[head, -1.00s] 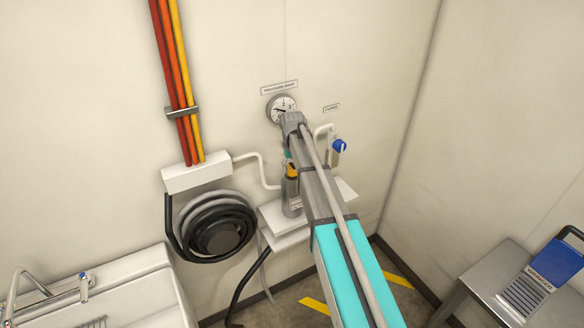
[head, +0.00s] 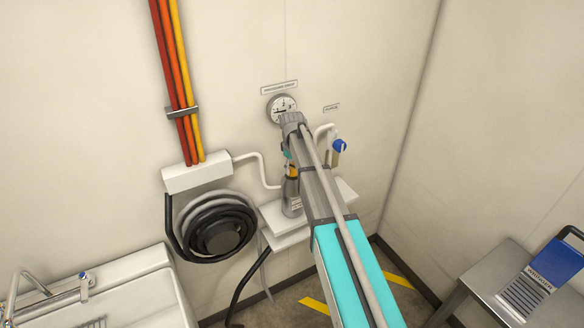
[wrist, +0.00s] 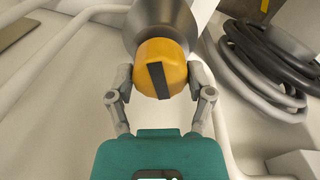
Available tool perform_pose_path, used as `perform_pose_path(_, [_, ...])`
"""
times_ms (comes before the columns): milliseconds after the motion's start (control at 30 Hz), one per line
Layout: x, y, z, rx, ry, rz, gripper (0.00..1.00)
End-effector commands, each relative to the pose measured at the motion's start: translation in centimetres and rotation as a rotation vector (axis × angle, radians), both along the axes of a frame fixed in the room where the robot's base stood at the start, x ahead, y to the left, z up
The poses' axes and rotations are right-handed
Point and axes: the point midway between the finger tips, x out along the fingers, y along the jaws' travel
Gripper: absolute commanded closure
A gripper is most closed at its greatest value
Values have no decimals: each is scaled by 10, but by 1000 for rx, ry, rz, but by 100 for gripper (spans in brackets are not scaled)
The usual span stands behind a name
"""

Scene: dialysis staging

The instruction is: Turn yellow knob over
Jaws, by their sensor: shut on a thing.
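The yellow knob (wrist: 162,62) sits on the end of a grey metal cylinder and has a dark bar across its face. In the wrist view the bar is nearly upright, its top leaning slightly left. My gripper (wrist: 161,88) has one finger on each side of the knob and is shut on it. In the head view a small part of the yellow knob (head: 292,170) shows at the top of the grey cylinder (head: 291,196), beside my arm. My arm hides much of that area.
A round gauge (head: 282,108) is on the wall above. A blue-handled valve (head: 339,146) is to the right. A metal table (head: 480,268) stands at the right.

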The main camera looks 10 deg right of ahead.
Motion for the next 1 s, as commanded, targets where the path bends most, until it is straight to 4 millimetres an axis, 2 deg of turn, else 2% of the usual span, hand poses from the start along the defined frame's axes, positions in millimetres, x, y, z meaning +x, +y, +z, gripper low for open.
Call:
perform_pose_path(300, [-2,0,0,0,4,2,80])
perform_pose_path(333, [-2,0,0,0,4,2,27])
perform_pose_path(467, [-1,0,0,1,3,2,3])
perform_pose_path(500, [-1,0,0,0,3,1,0])
perform_pose_path(1000, [0,0,0,1,1,-7,0])
